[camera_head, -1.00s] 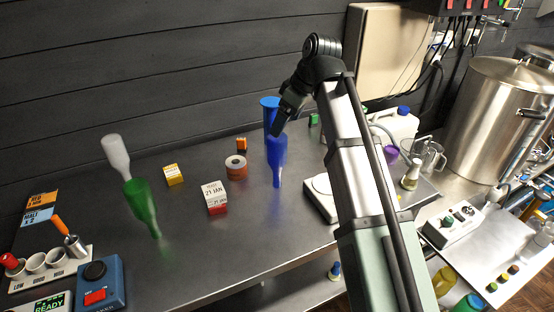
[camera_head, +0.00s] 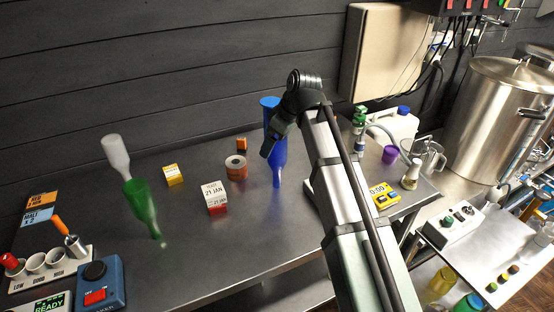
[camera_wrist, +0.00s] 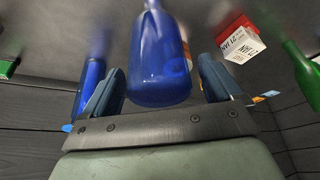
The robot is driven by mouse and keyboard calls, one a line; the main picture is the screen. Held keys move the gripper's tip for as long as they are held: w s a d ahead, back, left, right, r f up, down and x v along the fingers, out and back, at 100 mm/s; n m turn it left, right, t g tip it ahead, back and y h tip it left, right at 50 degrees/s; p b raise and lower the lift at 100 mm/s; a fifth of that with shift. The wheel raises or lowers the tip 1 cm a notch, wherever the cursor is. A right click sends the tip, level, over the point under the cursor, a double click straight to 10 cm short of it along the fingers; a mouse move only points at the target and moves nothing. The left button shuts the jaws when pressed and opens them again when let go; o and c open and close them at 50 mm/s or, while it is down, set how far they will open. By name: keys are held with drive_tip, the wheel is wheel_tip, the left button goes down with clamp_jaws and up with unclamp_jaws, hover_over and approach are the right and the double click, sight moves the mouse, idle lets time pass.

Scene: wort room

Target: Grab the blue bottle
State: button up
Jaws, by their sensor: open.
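A blue bottle (camera_head: 278,163) stands neck down on the steel bench in the head view. In the wrist view the blue bottle (camera_wrist: 158,60) fills the middle, its broad end toward my palm and its neck pointing away. My gripper (camera_head: 267,152) is open at the bottle's upper body. In the wrist view one finger of my gripper (camera_wrist: 162,72) shows on each side of the bottle, with gaps visible. I cannot tell how deep the bottle sits between them. A second blue object (camera_head: 269,103) stands just behind; it also shows left of the fingers in the wrist view (camera_wrist: 91,80).
A yellow timer (camera_head: 384,195) is to the right. The front middle bench is clear.

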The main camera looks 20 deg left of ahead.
drive_tip(key=shift+a+f, duration=0.15)
drive_tip(key=shift+f, duration=0.25)
drive_tip(key=c, duration=1.6)
drive_tip(key=shift+o, duration=0.2)
